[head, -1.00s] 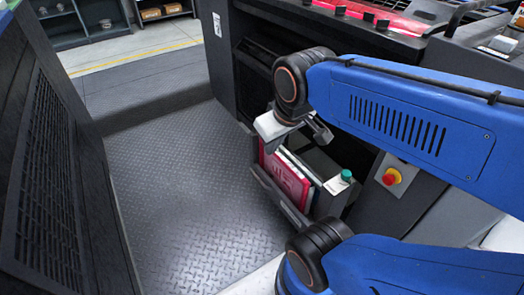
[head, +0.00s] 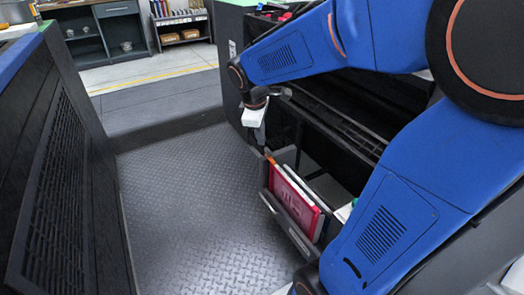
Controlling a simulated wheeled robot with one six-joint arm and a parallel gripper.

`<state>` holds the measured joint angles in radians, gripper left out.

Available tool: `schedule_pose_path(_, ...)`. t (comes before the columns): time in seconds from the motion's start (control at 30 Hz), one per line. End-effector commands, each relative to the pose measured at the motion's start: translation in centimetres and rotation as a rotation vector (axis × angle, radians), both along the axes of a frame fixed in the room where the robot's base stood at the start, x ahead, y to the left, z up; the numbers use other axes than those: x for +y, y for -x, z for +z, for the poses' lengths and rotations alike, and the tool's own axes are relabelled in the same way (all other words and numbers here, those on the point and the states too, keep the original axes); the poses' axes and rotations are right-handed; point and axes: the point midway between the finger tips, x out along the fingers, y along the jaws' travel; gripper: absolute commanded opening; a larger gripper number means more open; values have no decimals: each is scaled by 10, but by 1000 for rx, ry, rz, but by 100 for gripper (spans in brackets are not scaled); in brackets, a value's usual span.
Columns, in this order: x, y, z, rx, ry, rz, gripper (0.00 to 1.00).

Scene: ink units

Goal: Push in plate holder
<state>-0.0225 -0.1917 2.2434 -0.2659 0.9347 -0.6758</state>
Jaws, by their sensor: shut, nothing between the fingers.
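The plate holder (head: 289,231) is a dark grey open-topped bin low on the side of the dark machine. It stands out from the machine over the walkway. Red and white plates (head: 294,203) stand on edge inside it. My gripper (head: 262,143) is shut and empty, pointing down just above the far end of the holder. A small gap seems to lie between fingertips and holder, but I cannot tell whether they touch. My blue arm hides part of the machine and the near right side of the holder.
The diamond-plate floor (head: 185,215) left of the holder is clear. A dark vented cabinet (head: 62,175) bounds it on the left. The machine's dark open side (head: 335,125) lies behind the holder. Shelves (head: 105,30) stand far back.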

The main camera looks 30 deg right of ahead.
Motion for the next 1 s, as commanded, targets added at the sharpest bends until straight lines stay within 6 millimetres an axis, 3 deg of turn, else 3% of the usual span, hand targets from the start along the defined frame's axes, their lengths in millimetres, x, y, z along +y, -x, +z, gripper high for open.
schedule_pose_path(0.37,-11,-77,-42,145,108,274,0)
schedule_pose_path(0.7,-20,-140,-93,281,188,527,0)
schedule_pose_path(1.0,-25,-175,-129,364,226,682,0)
